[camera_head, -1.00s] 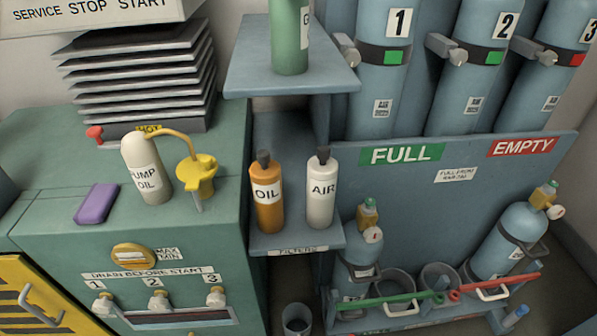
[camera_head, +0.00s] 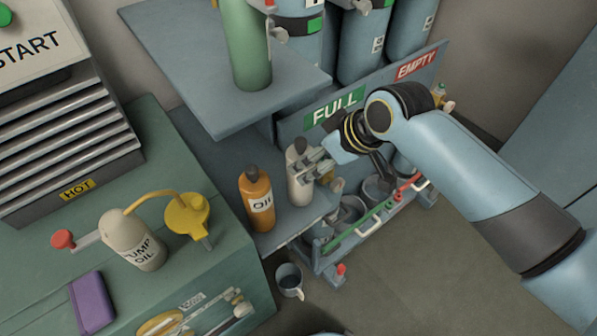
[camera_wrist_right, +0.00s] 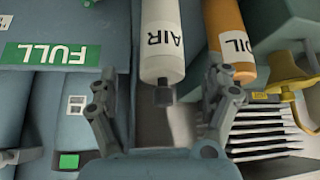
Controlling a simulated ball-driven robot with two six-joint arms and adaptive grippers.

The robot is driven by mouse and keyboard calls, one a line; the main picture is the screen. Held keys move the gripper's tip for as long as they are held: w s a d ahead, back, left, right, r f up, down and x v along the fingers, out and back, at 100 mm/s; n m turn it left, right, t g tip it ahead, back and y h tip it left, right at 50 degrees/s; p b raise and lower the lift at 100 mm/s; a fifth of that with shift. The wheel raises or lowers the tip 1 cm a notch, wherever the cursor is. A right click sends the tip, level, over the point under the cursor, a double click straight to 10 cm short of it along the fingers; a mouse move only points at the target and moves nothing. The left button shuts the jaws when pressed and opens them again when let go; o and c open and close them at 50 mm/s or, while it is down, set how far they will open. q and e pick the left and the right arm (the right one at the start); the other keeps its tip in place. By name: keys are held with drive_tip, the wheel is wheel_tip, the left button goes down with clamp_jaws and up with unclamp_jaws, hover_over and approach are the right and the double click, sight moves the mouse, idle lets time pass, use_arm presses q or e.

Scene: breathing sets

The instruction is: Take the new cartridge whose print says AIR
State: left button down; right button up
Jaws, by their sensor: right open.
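The white AIR cartridge (camera_head: 299,184) stands upright on the filter shelf with a dark cap. In the right wrist view the AIR cartridge (camera_wrist_right: 161,48) appears upside down with its print readable and its cap pointing between the fingers. My right gripper (camera_head: 311,167) is open at the cartridge's right side, with its fingers partly over it in the head view. In the wrist view the open right gripper (camera_wrist_right: 163,82) has one finger on each side of the cap, with gaps visible. The orange OIL cartridge (camera_head: 257,203) stands just left of it. My left gripper is not in view.
A shelf with a green cylinder (camera_head: 246,50) overhangs behind the cartridges. The white pump oil bottle (camera_head: 137,244) and yellow funnel (camera_head: 187,214) stand on the green cabinet at left. A rack marked FULL (camera_head: 334,107) is at right.

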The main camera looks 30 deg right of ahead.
sight(298, 195)
drive_tip(key=x, duration=0.2)
drive_tip(key=shift+w+a+f, duration=0.2)
drive_tip(key=shift+w, duration=0.05)
drive_tip(key=shift+w+f, duration=0.1)
drive_tip(key=shift+f, duration=0.15)
drive_tip(key=x, duration=0.4)
drive_tip(key=shift+w+a+f, duration=0.1)
drive_tip(key=shift+w+f, duration=0.05)
drive_tip(key=shift+f, duration=0.25)
drive_tip(key=shift+c, duration=0.5)
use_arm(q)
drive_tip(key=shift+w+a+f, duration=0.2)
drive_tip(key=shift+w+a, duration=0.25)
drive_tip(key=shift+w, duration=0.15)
use_arm(e)
drive_tip(key=c, duration=1.4)
